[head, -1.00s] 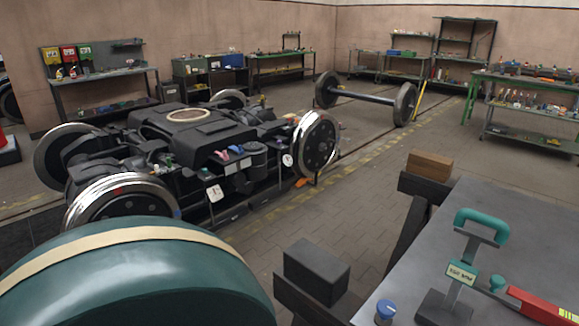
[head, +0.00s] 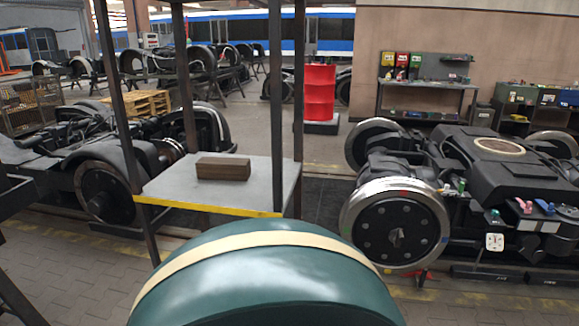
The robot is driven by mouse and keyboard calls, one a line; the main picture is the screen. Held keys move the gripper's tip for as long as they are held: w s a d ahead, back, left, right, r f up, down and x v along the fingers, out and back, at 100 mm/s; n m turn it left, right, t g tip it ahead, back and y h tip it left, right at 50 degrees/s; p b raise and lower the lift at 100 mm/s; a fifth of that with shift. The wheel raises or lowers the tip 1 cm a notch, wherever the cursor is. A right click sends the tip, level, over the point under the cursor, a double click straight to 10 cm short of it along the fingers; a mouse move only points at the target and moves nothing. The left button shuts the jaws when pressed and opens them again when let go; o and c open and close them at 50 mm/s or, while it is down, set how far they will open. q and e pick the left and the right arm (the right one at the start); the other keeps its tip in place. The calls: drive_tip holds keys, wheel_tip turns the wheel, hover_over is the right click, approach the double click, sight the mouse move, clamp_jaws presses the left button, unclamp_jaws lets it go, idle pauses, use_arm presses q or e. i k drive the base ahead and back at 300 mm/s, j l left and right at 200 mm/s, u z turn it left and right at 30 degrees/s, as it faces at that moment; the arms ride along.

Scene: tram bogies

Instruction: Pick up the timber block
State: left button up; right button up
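The timber block (head: 223,168) is a brown, rectangular piece with a darker front face. It lies flat on a grey platform (head: 168,190) with a yellow front edge, left of the middle of the head view. Dark upright posts stand at the platform's sides. Nothing is touching the block from above. Neither of my grippers is in the head view, so whether they are open or shut does not show.
A bogie (head: 460,160) with shiny wheels stands to the right. Another bogie (head: 105,190) stands behind the platform at left. A red drum (head: 319,93) stands farther back. Wooden pallets (head: 137,103) lie at left. Paved floor (head: 75,270) shows at lower left.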

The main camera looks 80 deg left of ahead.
sight(210, 168)
drive_tip(key=u, duration=3.05)
drive_tip(key=i+j+z, duration=0.15)
drive_tip(key=z, duration=0.2)
drive_tip(key=i+j+z, duration=0.15)
drive_tip(key=z, duration=0.15)
drive_tip(key=i+j+z, duration=0.1)
drive_tip(key=j+z, duration=0.25)
drive_tip(key=l, duration=0.15)
